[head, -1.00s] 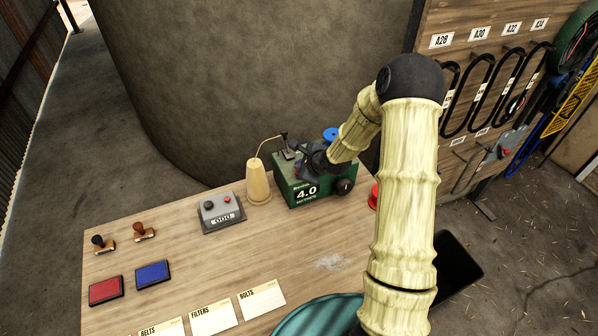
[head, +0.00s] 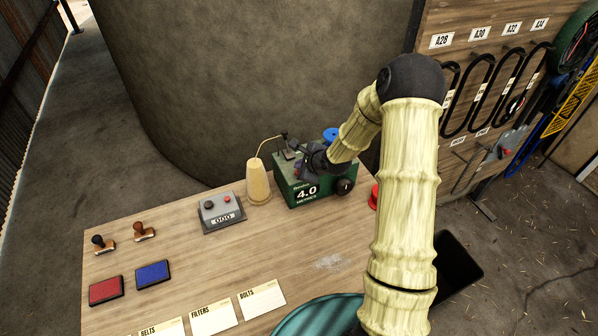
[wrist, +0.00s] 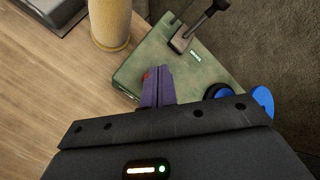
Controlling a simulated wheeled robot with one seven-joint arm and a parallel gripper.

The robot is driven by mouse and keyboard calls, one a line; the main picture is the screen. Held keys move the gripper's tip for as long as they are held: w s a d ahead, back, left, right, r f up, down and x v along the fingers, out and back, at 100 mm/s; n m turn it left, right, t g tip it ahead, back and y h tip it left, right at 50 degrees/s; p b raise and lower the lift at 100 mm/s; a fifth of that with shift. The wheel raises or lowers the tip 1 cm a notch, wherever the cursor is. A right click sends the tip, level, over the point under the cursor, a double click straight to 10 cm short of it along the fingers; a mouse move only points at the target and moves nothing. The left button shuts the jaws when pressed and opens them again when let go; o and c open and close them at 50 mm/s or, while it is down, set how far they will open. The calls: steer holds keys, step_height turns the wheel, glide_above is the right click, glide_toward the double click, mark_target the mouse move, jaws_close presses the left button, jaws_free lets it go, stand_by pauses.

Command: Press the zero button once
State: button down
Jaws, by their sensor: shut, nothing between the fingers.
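A green box (head: 289,191) with a 4.0 display (head: 307,192) stands at the back of the workbench. In the wrist view its top (wrist: 175,58) lies under my gripper (wrist: 157,70). My gripper's purple fingers are shut and empty, with their tips at the box top. A small red part (wrist: 147,75), perhaps the zero button, shows beside the fingertips, partly hidden by them. I cannot tell whether the fingers touch it. No button label is readable.
A cream thread cone (head: 258,183) stands left of the box. A grey counter (head: 221,211) reading 000 stands further left. A black lever (wrist: 200,25) rises from the box top.

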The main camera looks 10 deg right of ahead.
steer(key=shift+f, duration=0.4)
steer(key=shift+f+b, duration=0.3)
steer(key=shift+f, duration=0.2)
stand_by(0.8)
steer(key=shift+r, duration=0.15)
steer(key=shift+r+p, duration=0.75)
steer(key=shift+p, duration=0.15)
step_height(320, 180, up, 5)
steer(key=p, duration=0.4)
stand_by(0.8)
